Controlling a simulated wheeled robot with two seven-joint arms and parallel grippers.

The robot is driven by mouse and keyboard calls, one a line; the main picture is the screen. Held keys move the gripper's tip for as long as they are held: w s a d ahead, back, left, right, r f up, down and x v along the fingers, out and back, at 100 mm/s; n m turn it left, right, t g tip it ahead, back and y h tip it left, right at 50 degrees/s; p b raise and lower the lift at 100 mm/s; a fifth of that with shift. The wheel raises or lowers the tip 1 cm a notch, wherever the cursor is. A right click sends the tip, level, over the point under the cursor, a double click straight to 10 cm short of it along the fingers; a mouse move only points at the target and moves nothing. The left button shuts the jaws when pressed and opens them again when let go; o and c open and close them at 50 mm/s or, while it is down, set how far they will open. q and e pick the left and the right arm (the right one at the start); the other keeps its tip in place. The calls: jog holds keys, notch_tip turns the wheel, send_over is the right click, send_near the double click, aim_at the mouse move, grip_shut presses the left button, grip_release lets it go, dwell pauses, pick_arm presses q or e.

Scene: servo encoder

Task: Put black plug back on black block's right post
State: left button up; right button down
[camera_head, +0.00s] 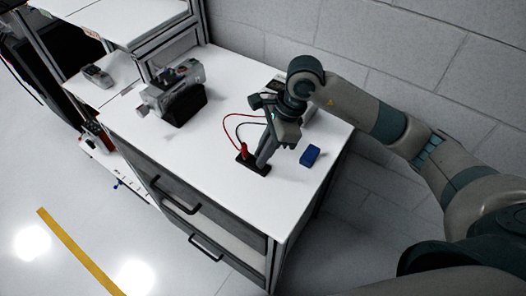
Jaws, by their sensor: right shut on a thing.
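The black block (245,165) lies flat on the white cabinet top. A red plug (243,151) stands on its left end, with a red cable looping up and back from it. My right gripper (262,163) points down over the block's right end and is shut on the black plug, which the fingers hide. A black cable (240,128) runs from behind the gripper. I cannot tell whether the black plug touches the right post, as the fingers cover that spot. My left gripper is not in view.
A blue block (310,155) lies just right of the gripper. A grey and black device (175,93) stands on the left of the white top (210,140). A grey instrument is partly hidden behind my right arm. The front of the top is clear.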

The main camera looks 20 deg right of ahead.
jog(key=shift+f, duration=0.1)
jog(key=c, duration=1.7)
grip_release()
jog(key=shift+r+p, duration=1.25)
jog(key=shift+r, duration=2.25)
